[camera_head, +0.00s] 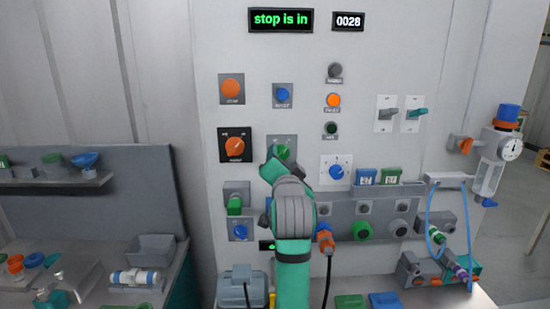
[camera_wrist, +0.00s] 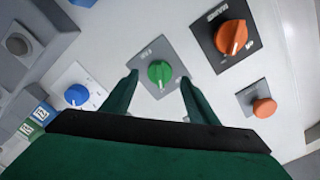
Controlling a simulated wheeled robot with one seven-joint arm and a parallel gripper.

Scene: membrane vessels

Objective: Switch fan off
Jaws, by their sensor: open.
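The panel carries a green round knob (camera_head: 282,152) on a grey square plate; in the wrist view the knob (camera_wrist: 159,72) sits between my gripper's fingertips. The plate's lettering appears to read "FAN" but is blurred. A pale mark shows on the knob's face. My gripper (camera_wrist: 157,78) is open, with one dark green finger on each side of the knob. I cannot tell whether the fingers touch it. In the head view my arm and gripper (camera_head: 272,168) cover the plate's lower part.
An orange knob on a black plate (camera_head: 235,145) is left of the green knob, and a blue knob (camera_head: 337,172) is right. An orange button (camera_head: 232,88) and blue knob (camera_head: 283,95) are above. A display reads "stop is in" (camera_head: 281,19). A cluttered bench (camera_head: 120,300) stands left.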

